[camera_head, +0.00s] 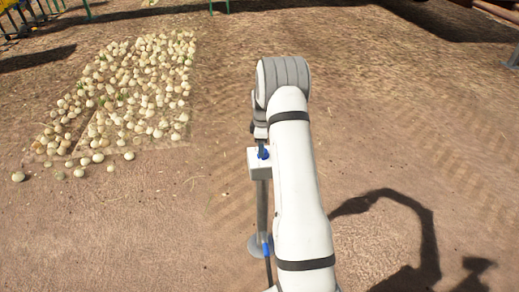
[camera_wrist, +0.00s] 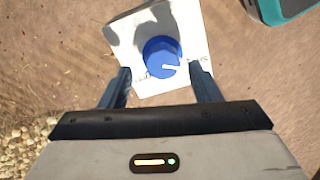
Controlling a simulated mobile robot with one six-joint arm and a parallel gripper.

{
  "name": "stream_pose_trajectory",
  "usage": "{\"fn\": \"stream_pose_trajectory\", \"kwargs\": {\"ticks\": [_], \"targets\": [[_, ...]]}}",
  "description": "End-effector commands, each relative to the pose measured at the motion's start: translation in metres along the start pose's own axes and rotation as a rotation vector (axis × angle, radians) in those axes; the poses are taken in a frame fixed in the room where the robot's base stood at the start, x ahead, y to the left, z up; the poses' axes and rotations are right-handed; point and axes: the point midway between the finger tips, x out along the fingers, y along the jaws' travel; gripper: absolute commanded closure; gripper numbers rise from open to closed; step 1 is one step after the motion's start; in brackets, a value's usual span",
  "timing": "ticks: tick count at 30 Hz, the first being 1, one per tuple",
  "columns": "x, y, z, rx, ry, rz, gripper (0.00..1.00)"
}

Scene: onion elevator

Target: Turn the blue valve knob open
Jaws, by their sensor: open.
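The blue valve knob (camera_wrist: 161,57) is round with a white pointer line, set on a white square box (camera_wrist: 185,25). In the wrist view the pointer runs from the knob's middle toward the right. My gripper (camera_wrist: 160,80) is open, with one finger to the lower left and one to the lower right of the knob. I cannot tell whether the fingers touch it. In the head view the white box (camera_head: 258,172) with the blue knob (camera_head: 263,153) stands on a grey post (camera_head: 262,210). My arm passes just right of it, and my gripper is mostly hidden there.
Many onions (camera_head: 130,85) lie spread on the ground at the left. Yellow and green metal frames stand at the top left.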

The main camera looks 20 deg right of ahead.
Motion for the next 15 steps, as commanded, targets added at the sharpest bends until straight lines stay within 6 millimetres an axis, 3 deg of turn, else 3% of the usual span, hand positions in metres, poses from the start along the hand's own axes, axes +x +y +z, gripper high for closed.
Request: {"fn": "stream_pose_trajectory", "kwargs": {"ticks": [6, 15], "targets": [[0.022, 0.000, 0.000, 0.001, 0.000, -0.002, 0.43], [0.025, 0.000, 0.001, 0.002, 0.000, 0.001, 0.43]]}}
